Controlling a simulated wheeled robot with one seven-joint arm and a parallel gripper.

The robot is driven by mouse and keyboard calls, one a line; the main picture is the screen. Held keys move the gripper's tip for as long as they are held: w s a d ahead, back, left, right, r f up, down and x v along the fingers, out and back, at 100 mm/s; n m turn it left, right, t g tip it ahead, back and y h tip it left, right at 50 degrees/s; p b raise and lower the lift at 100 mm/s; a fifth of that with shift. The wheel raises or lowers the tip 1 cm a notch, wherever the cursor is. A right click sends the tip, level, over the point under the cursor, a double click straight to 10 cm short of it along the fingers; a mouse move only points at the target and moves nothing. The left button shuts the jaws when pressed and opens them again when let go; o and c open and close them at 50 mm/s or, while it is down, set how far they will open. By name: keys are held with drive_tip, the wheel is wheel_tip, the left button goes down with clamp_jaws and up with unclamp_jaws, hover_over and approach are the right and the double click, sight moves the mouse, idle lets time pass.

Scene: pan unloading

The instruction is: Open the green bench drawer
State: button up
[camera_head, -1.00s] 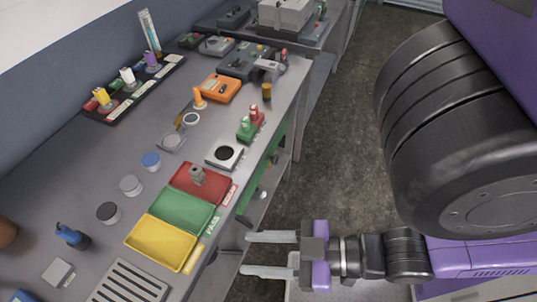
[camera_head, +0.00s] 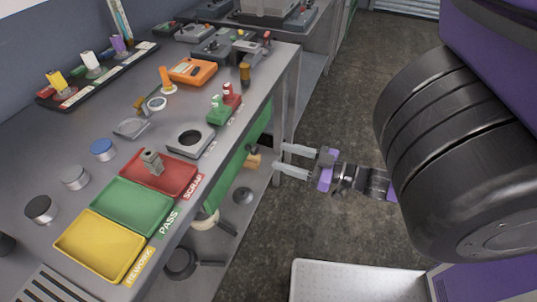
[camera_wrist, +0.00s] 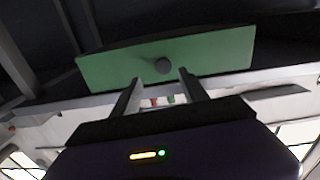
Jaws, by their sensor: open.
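The green bench drawer (camera_head: 236,165) hangs under the bench top on its right side and looks closed.
On the bench top (camera_head: 95,155) are a red tray (camera_head: 185,180), a green tray (camera_head: 118,198) and a yellow tray (camera_head: 85,252) near the edge. A lower shelf (camera_head: 212,245) holds dark pans (camera_head: 180,262). The floor (camera_head: 345,120) right of the bench is clear.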

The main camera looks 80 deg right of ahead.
sight(257, 150)
drive_tip(key=shift+m, duration=0.3)
drive_tip(key=shift+a+r+x, duration=0.15)
drive_tip(key=shift+x, duration=1.8)
drive_tip(key=shift+a+r+x, duration=0.15)
drive_tip(key=shift+x, duration=1.85)
clamp_jaws()
drive_tip(key=shift+w+a, duration=0.1)
